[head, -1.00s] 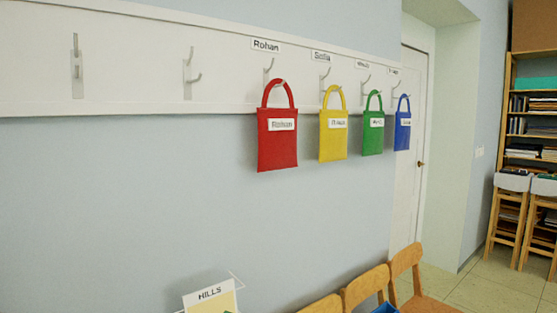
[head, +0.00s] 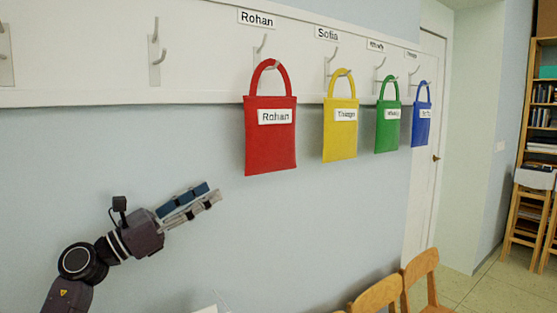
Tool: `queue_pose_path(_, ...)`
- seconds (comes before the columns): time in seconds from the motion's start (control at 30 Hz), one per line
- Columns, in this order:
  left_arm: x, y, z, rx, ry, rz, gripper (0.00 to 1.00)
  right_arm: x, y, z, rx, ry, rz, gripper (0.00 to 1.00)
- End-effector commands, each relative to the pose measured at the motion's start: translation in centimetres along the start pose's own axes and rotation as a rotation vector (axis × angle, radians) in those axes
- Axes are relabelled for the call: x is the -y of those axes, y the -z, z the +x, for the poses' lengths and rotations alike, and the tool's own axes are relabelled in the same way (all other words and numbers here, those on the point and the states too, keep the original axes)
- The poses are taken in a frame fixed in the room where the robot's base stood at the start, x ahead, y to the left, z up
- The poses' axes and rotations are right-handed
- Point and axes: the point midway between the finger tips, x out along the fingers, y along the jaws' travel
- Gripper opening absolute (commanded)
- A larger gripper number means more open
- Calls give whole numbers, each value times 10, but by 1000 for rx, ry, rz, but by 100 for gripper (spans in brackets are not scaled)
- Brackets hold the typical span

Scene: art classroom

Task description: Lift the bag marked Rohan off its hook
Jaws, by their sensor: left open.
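The red bag marked Rohan (head: 270,145) hangs by its loop handle from a hook (head: 262,48) under a Rohan name plate (head: 257,18) on the white wall board. My left gripper (head: 213,192) is in the head view, below and left of the red bag and apart from it. It is open and empty, with its fingers pointing right and slightly up toward the bag's lower left. My right gripper is not in view.
Yellow (head: 340,140), green (head: 388,130) and blue (head: 421,122) bags hang to the right of the red one. Two empty hooks are on the left of the board (head: 80,98). Wooden chairs (head: 420,270) stand below at the right. The wall left of the bag is clear.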

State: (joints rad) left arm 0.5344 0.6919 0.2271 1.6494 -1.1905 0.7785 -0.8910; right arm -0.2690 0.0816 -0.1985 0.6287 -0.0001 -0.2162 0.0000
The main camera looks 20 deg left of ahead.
Motion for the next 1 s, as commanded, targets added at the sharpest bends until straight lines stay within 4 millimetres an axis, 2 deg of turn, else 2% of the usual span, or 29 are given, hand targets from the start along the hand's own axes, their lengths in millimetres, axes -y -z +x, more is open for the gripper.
queue_pose_path(0.07,0,-4,7,-1,2,2,44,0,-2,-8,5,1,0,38)
queue_pose_path(0.17,1,-7,22,0,4,-1,44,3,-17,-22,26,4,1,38)
queue_pose_path(0.3,1,-10,55,2,4,-4,44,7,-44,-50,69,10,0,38)
queue_pose_path(0.4,2,-9,80,2,4,-6,44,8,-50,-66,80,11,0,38)
queue_pose_path(0.43,2,-9,87,1,4,-6,44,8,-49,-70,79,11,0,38)
queue_pose_path(0.53,2,-3,107,1,5,-2,44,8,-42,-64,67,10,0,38)
queue_pose_path(0.7,1,-1,134,1,4,-2,44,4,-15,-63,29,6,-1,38)
queue_pose_path(0.8,1,0,144,0,3,-2,44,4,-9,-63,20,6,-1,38)
queue_pose_path(1.0,1,0,149,0,2,-1,44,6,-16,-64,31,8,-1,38)
